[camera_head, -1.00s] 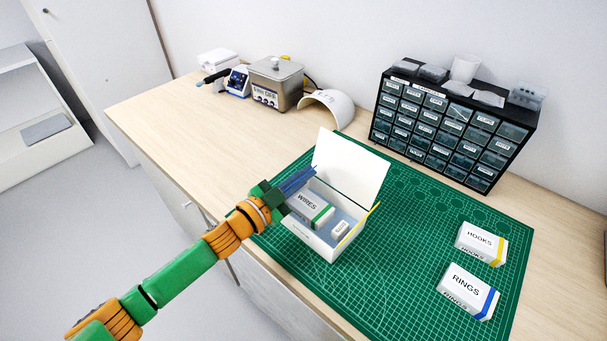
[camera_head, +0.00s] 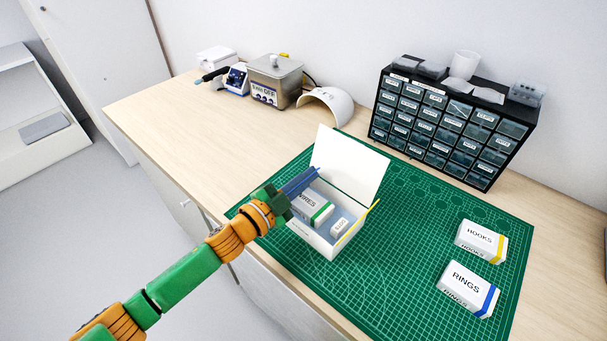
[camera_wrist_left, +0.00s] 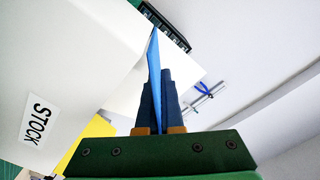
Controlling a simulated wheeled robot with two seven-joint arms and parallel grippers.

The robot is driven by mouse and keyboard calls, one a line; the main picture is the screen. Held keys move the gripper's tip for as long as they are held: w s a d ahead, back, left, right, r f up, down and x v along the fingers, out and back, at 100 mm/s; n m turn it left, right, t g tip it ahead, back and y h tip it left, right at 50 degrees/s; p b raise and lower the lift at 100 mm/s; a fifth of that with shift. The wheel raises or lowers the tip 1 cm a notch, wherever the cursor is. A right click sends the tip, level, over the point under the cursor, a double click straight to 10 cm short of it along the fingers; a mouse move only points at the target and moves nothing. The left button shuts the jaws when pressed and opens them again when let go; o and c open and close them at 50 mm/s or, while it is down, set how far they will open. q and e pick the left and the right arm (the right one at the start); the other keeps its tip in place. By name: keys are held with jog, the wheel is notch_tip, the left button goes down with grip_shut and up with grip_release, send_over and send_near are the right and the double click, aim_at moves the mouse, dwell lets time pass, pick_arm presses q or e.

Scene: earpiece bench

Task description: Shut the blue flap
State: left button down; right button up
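A white open box (camera_head: 308,238) stands on the green mat, with its tall white lid (camera_head: 350,165) upright at the back. A yellow flap (camera_head: 357,222) sticks out at its right side. The blue flap (camera_wrist_left: 154,58) shows nearly edge-on in the left wrist view, standing up between the fingers. My left gripper (camera_head: 300,181) is at the box's left side; its dark blue fingers (camera_wrist_left: 158,95) are close together with the flap between them. In the head view the fingers largely hide the flap. My right gripper is in neither view.
Inside the box lie a white WIRES carton (camera_head: 313,207) and a small white block (camera_head: 340,226). HOOKS (camera_head: 480,241) and RINGS (camera_head: 467,288) cartons lie right on the cutting mat (camera_head: 410,240). A black drawer cabinet (camera_head: 450,125) stands behind.

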pick_arm(q)
jog(key=shift+s+d+f+m+b, duration=0.15)
jog(key=shift+f+m+b, duration=0.1)
jog(key=shift+m, duration=0.45)
jog(key=shift+s+d+f+m+b, duration=0.1)
jog(key=shift+d+f+m, duration=0.15)
jog(key=shift+m, duration=0.45)
jog(key=shift+s+d+f+m+b, duration=0.1)
jog(key=shift+s+f+m+b, duration=0.15)
jog(key=shift+m, duration=0.45)
jog(key=shift+w+f, duration=0.1)
jog(key=c, duration=1.3)
grip_release()
